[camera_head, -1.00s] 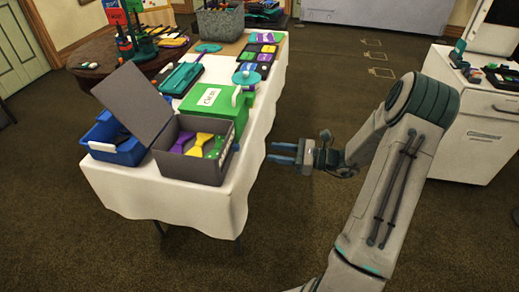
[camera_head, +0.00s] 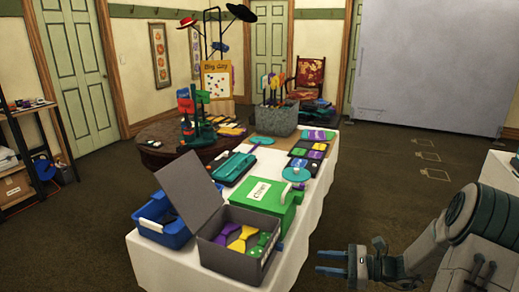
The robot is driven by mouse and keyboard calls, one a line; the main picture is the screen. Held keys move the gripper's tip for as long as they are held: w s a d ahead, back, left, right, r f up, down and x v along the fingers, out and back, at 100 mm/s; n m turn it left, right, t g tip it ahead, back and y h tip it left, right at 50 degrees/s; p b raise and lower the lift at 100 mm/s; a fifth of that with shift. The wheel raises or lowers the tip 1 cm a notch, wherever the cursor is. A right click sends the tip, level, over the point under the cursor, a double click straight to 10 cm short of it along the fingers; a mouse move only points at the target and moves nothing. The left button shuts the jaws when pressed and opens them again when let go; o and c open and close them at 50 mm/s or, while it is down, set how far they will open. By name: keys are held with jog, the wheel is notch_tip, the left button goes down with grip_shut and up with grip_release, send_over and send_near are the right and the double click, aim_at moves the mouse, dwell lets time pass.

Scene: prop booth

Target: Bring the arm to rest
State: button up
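My gripper (camera_head: 332,263) is at the lower right, off the right side of the white-clothed table (camera_head: 150,262). Its two blue-grey fingers point left with a gap between them, and nothing shows in the gap. The gripper is apart from the table and hangs over the carpet. My arm runs from it to the right edge, and its lower part is out of the frame.
The table holds an open grey box (camera_head: 228,262) with bow ties in it, a blue bin (camera_head: 160,232), a green box (camera_head: 262,198) and a grey basket (camera_head: 272,119). A round dark table (camera_head: 160,155) stands behind.

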jog(key=s+a+r+n+g+h+p, duration=0.2)
jog(key=s+a+r+n+g+h, duration=0.1)
jog(key=s+a+r+n+g, duration=0.3)
jog(key=s+r+n+t+h+p, duration=0.3)
jog(key=s+r+n+h+p, duration=0.4)
jog(key=s+r+n+h, duration=0.5)
notch_tip(320, 180, up, 2)
jog(key=s+n, duration=0.1)
jog(key=n, duration=0.2)
jog(key=shift+s+a+h, duration=0.3)
jog(key=shift+s+a, duration=0.05)
jog(key=shift+a, duration=0.05)
jog(key=shift+a+r, duration=0.1)
dwell(0.9)
